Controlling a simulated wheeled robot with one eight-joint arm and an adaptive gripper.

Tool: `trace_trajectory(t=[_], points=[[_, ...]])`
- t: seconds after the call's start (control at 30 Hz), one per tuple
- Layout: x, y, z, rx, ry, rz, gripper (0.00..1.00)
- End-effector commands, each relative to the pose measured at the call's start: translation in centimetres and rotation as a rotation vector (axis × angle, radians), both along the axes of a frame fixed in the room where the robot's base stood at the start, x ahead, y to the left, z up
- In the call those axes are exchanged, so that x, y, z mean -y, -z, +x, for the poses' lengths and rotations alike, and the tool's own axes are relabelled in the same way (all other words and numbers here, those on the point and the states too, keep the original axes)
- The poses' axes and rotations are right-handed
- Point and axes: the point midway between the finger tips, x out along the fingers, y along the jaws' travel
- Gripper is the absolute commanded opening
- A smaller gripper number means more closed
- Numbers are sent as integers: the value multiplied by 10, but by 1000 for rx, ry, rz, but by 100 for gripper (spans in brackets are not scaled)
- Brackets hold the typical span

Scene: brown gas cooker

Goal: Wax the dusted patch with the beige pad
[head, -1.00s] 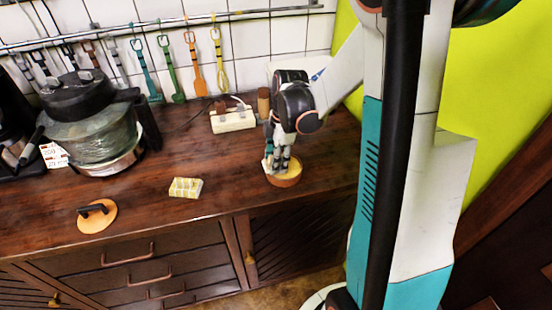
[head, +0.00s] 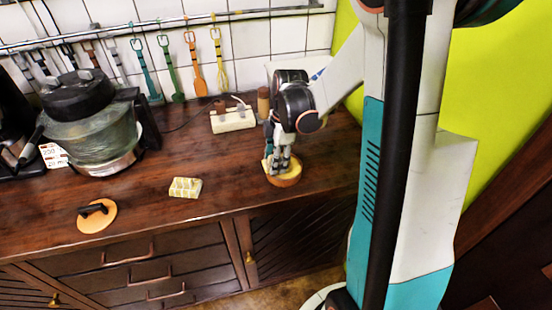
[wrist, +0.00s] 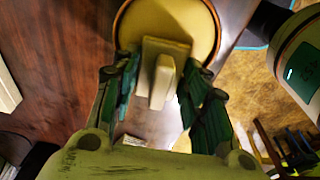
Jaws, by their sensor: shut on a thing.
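My gripper (head: 279,160) points down at the right part of the dark wooden counter (head: 225,165). It is shut on the upright block handle (wrist: 160,68) of the beige pad (wrist: 195,22). The pad looks like a round, pale yellow disc with a brown rim in the wrist view. In the head view the round piece (head: 285,181) under my fingers has a yellow top and an orange-brown side. It sits at the counter; I cannot tell whether the pad and this side are one piece. I cannot make out a dusted patch.
An orange disc with a black handle (head: 105,222) lies at the front left. A small pale yellow ridged block (head: 185,187) lies mid-counter. A cooker pot (head: 95,125) stands left. A white block (head: 233,121) and a brown cylinder (head: 263,100) stand behind my gripper. Utensils (head: 195,65) hang behind.

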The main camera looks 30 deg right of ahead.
Motion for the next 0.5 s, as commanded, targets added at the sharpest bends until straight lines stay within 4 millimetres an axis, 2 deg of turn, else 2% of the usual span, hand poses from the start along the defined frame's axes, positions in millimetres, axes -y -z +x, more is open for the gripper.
trace_trajectory(t=[0.5], points=[[0, -38, 0, 0, 0, 0, 22]])
